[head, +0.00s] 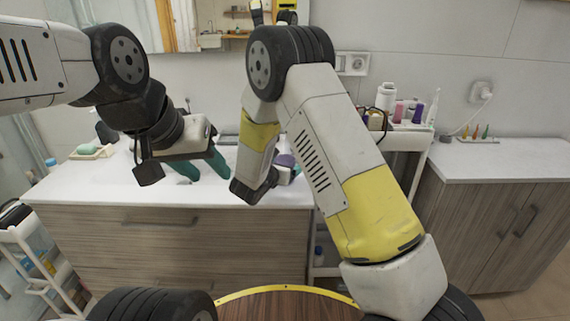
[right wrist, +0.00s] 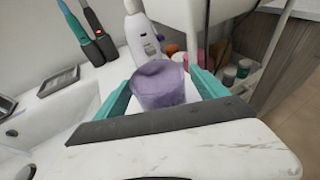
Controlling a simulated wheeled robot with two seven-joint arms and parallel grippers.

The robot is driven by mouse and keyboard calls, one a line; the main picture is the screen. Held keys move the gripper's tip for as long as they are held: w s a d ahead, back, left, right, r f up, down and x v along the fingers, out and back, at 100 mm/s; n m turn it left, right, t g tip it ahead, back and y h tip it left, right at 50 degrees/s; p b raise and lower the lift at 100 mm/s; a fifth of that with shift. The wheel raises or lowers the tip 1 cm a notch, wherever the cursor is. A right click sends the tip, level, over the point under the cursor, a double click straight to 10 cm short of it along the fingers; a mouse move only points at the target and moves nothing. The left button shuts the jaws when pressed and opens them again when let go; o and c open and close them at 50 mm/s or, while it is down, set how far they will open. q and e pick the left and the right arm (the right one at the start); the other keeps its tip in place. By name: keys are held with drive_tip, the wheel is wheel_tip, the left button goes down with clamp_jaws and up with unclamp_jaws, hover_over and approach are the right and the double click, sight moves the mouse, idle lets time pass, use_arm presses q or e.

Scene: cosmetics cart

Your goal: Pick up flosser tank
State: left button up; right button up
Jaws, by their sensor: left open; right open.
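The flosser tank looks to be the purple translucent cup (right wrist: 158,88) in the right wrist view. My right gripper (right wrist: 160,82) is open, with its teal fingers on either side of the cup; whether they touch it I cannot tell.
A white bottle-like device (right wrist: 141,38) stands close behind the cup. Dark toothbrush-like devices (right wrist: 92,38) and a small tray (right wrist: 58,82) are to its left. A white cart (head: 408,140) with several bottles stands right of the counter (head: 110,190). A sink basin (right wrist: 35,125) lies left of the cup.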

drive_tip(key=shift+a, duration=0.1)
drive_tip(key=c, duration=1.5)
drive_tip(key=shift+o, duration=0.2)
drive_tip(key=shift+r, duration=0.2)
